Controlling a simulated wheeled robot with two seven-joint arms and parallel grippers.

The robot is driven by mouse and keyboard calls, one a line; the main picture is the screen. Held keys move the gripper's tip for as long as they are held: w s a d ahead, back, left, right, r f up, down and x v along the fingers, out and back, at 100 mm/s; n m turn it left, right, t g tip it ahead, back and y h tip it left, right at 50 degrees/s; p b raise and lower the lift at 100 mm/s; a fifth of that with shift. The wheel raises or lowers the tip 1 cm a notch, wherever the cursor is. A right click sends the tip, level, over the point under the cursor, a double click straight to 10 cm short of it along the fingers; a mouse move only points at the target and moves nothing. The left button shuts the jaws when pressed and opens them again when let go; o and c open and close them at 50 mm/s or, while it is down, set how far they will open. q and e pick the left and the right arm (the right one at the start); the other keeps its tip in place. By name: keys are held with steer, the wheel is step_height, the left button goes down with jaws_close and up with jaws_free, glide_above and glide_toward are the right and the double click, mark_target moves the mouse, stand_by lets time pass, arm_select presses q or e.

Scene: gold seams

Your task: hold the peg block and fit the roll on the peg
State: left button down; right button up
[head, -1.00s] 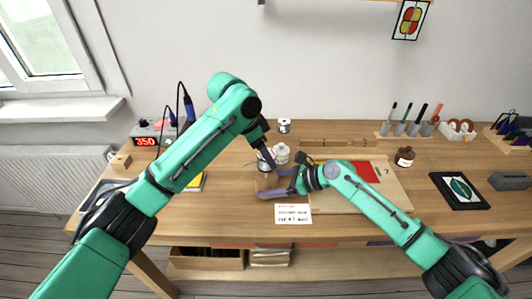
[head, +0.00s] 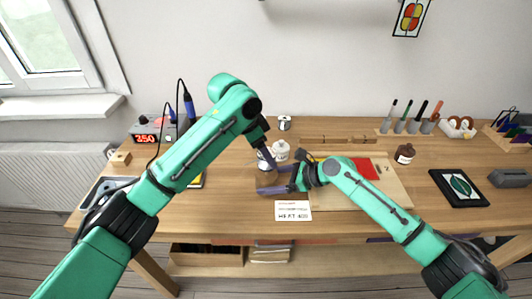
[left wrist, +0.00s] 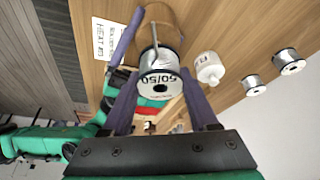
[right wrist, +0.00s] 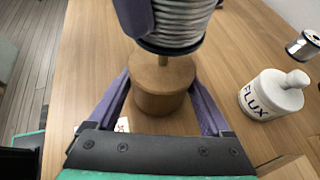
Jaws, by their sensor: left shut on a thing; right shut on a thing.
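The roll is a solder spool (left wrist: 157,86) with a white end marked 50/50. My left gripper (head: 268,162) is shut on it and holds it above the peg block. The peg block is a round wooden block (right wrist: 160,97) with a thin upright peg (right wrist: 163,60). My right gripper (head: 274,182) is shut around the block, low over the table. In the right wrist view the roll (right wrist: 178,22) hangs over the block with a gap between them.
A white FLUX bottle (right wrist: 268,95) and small metal spools (left wrist: 287,61) stand near the block. A white card (head: 292,210) lies in front. A board with a red patch (head: 365,167) lies to the right, beneath my right arm. A brown jar (head: 404,154) stands further right.

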arm_select(q)
steer(key=shift+f, duration=1.85)
stand_by(0.4)
steer(key=shift+c, duration=0.4)
jaws_free()
arm_select(e)
steer(key=shift+r, duration=0.1)
arm_select(q)
steer(key=shift+o, duration=0.4)
steer(key=shift+f, duration=0.1)
steer(key=shift+r, duration=3.55)
